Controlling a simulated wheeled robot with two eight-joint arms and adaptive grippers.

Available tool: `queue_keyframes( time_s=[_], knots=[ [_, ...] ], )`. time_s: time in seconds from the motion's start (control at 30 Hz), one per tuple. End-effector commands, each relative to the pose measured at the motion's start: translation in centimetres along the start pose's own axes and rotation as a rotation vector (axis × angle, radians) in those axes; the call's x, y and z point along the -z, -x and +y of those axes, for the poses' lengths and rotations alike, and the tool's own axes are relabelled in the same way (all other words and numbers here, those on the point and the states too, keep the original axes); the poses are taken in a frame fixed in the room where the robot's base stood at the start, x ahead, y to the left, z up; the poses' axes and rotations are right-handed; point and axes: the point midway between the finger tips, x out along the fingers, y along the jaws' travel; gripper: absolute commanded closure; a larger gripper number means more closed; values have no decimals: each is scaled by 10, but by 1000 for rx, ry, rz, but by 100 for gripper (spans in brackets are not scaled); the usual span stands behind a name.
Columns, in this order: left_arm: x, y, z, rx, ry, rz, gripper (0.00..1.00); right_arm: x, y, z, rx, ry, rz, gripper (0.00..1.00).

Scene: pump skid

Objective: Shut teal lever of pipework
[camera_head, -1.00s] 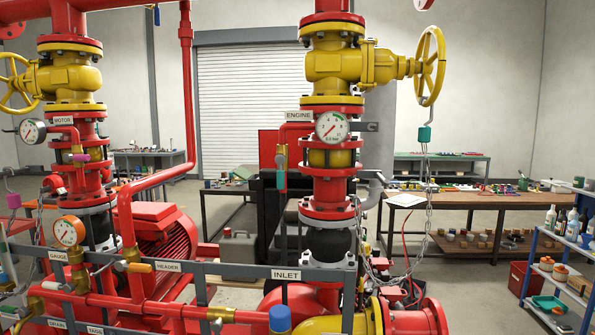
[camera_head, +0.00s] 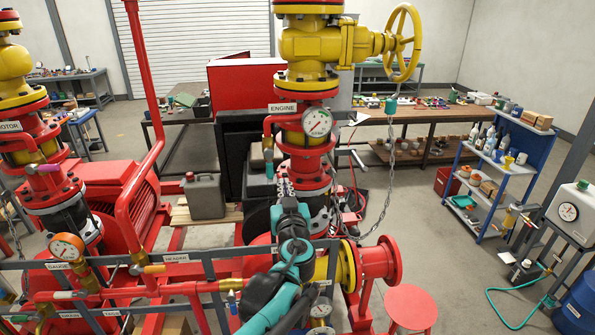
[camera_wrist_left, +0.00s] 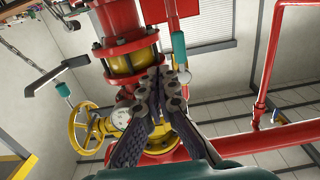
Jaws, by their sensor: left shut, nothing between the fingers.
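The teal lever (camera_head: 269,170) hangs straight down from a small valve on the thin red side pipe, left of the ENGINE gauge (camera_head: 316,123). It also shows in the left wrist view (camera_wrist_left: 179,45), just right of the fingertips. My left gripper (camera_head: 286,188) points up in front of the red and yellow pipe column, a little right of and below the lever. Its dark fingers (camera_wrist_left: 163,78) are shut with nothing between them. I see no clear contact with the lever. My right gripper is not in view.
A yellow handwheel (camera_head: 402,43) and a hanging chain with a teal block (camera_head: 391,106) are at the right. A grey rail with labels (camera_head: 180,257) crosses low in front. An orange gauge (camera_head: 66,247) stands at the left. Open floor lies right of the skid.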

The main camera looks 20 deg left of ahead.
Motion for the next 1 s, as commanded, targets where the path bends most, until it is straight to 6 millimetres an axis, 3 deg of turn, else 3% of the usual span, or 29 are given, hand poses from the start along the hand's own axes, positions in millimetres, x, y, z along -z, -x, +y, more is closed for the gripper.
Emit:
queue_keyframes(
  time_s=[1.0],
  knots=[
    [-1, -64, -1, 2, 1, 1, 100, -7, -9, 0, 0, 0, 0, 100]
  ],
)
